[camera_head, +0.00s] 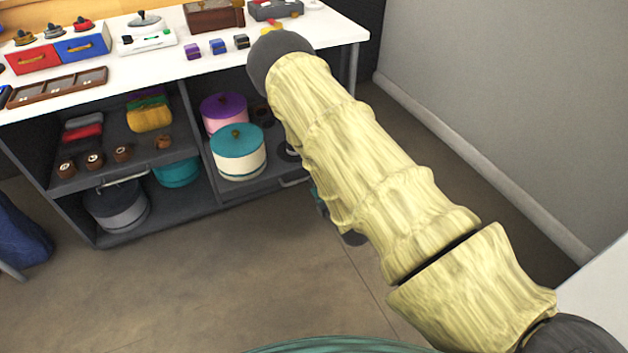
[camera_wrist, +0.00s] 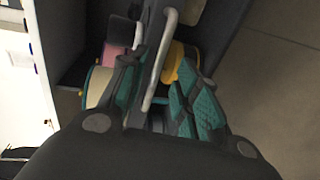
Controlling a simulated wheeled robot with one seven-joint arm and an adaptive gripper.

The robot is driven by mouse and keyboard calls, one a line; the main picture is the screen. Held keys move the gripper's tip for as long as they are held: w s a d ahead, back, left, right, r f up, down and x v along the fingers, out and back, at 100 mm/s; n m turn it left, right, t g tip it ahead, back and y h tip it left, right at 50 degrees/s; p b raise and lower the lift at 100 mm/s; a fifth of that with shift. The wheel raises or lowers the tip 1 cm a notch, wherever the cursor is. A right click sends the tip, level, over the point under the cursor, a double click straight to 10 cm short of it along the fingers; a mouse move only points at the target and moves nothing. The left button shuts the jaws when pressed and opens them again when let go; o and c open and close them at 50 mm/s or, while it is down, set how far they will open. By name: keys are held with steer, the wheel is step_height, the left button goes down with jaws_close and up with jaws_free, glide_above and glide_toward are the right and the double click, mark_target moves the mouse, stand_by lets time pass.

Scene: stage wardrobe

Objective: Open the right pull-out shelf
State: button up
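The right pull-out shelf (camera_head: 262,183) is a dark board low in the right bay under the white table, carrying round lidded boxes. Its pale bar handle (camera_head: 297,181) shows at its front edge, just left of my arm. In the wrist view the handle (camera_wrist: 159,62) runs between the two teal-and-black fingers of my gripper (camera_wrist: 160,95). The fingers are apart, one on each side of the bar. The left finger looks close to it, and I cannot tell whether it touches. In the head view my arm hides most of the gripper.
A teal-lidded cream box (camera_head: 238,155) and a purple-lidded box (camera_head: 224,112) stand on the right shelf. The left bay has another shelf with spools and folded cloth, above a grey pot (camera_head: 117,207). A grey wall (camera_head: 510,110) stands right. The floor in front is clear.

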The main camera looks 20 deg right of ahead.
steer(key=v, duration=0.5)
steer(key=shift+s+r, duration=0.1)
steer(key=shift+s, duration=0.2)
steer(key=s+a+f+m+g+h, duration=0.1)
steer(key=s+f+m+g+h, duration=0.1)
steer(key=s+f+m+g, duration=0.8)
steer(key=s+a+f+m+g+y, duration=0.1)
steer(key=s+a+m+g, duration=0.15)
steer(key=s, duration=0.65)
steer(key=s+a+f+m+g, duration=0.15)
steer(key=s+m, duration=0.25)
steer(key=s, duration=0.5)
steer(key=s+a+m+g+y, duration=0.1)
steer(key=s+a+m+g, duration=0.15)
steer(key=s, duration=0.65)
step_height(320, 180, up, 26)
steer(key=p, duration=2.7)
steer(key=shift+w+a+f+t+h, duration=0.15)
steer(key=shift+w+a+t+h, duration=0.15)
steer(key=shift+t, duration=0.15)
